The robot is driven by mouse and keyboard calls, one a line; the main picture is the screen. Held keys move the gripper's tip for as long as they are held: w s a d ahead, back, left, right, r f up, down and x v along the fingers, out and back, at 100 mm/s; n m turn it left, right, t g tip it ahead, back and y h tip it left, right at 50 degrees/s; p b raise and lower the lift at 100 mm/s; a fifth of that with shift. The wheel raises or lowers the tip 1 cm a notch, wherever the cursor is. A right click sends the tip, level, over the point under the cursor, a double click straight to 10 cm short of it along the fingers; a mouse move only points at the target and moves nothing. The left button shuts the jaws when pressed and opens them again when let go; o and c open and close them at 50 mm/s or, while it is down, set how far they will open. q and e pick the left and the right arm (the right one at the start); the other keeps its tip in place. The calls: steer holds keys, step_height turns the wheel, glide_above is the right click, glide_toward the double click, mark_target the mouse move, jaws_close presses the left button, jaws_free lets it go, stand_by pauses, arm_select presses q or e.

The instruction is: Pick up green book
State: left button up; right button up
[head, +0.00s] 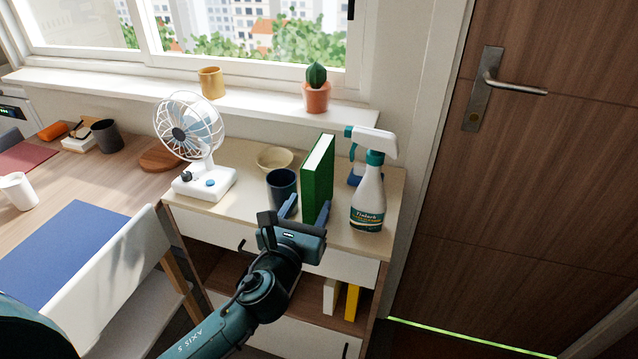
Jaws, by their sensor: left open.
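The green book (318,178) stands upright on top of the small cabinet, its white page edges facing up. A spray bottle stands just right of it and a dark blue mug just left. My left gripper (306,208) is open, with its fingers pointing at the lower front of the book. One finger shows left of the book and the other in front of its right part. I cannot tell whether they touch it. My right gripper is not in view.
The spray bottle (368,200), dark blue mug (282,187), beige bowl (274,158) and white fan (197,150) crowd the cabinet top (222,212). A white chair (115,275) stands at the left. A potted cactus (316,95) is on the windowsill.

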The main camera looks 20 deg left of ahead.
arm_select(q)
steer(key=w, duration=0.5)
steer(key=shift+w+r, duration=0.2)
steer(key=shift+r, duration=0.05)
jaws_close()
steer(key=shift+r, duration=0.1)
